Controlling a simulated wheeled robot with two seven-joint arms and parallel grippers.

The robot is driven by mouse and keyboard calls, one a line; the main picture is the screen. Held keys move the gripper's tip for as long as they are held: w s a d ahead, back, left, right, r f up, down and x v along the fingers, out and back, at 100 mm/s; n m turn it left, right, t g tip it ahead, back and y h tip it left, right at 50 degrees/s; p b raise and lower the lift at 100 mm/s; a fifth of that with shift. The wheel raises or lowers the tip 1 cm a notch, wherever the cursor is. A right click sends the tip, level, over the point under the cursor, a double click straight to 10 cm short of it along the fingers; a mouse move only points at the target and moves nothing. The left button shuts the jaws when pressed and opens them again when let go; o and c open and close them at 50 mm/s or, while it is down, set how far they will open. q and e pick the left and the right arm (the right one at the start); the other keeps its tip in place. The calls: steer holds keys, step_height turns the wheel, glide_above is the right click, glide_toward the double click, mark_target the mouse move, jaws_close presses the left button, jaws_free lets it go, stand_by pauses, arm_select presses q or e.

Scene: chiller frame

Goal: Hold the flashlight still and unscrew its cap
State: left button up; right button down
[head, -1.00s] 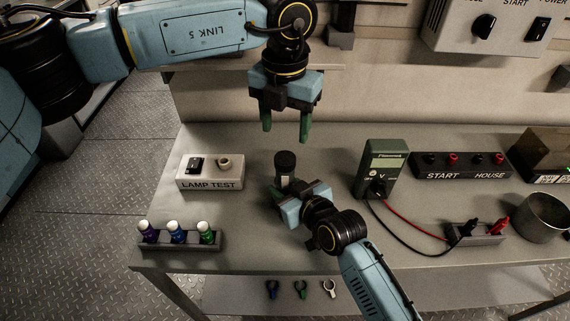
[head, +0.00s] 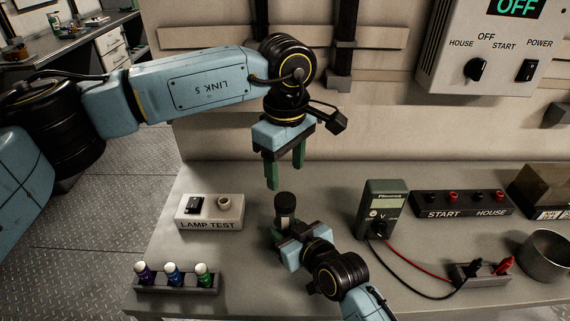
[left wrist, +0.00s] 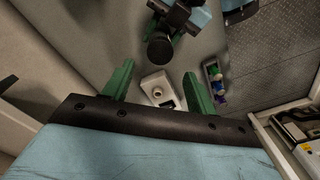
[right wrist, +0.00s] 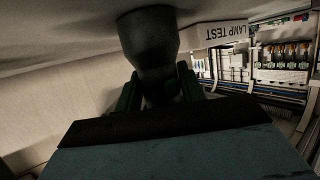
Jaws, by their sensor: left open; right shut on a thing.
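The flashlight (head: 285,205) is a dark upright cylinder with its wider round end on top and a pale patch on its side. My right gripper (head: 284,232) is shut on its lower part; the flashlight (right wrist: 150,45) also fills the upper middle of the right wrist view. My left gripper (head: 286,176) is open and empty, pointing down just above the flashlight's top. In the left wrist view the round top (left wrist: 160,50) shows beyond the open green fingers, apart from them. The seam of the cap cannot be made out.
A lamp test box (head: 209,213) stands left of the flashlight. A rack with several small bottles (head: 177,286) is at the front left. A multimeter (head: 382,210) with red and black leads, a terminal strip (head: 462,204) and a metal pot (head: 546,256) are to the right.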

mark_target(285, 199)
arm_select(q)
steer(key=m, duration=0.7)
steer(key=shift+m, duration=0.4)
steer(key=m, duration=0.6)
steer(key=shift+f+m, duration=0.1)
steer(key=shift+m, duration=0.3)
steer(key=shift+f, duration=3.95)
steer(key=shift+c, duration=0.5)
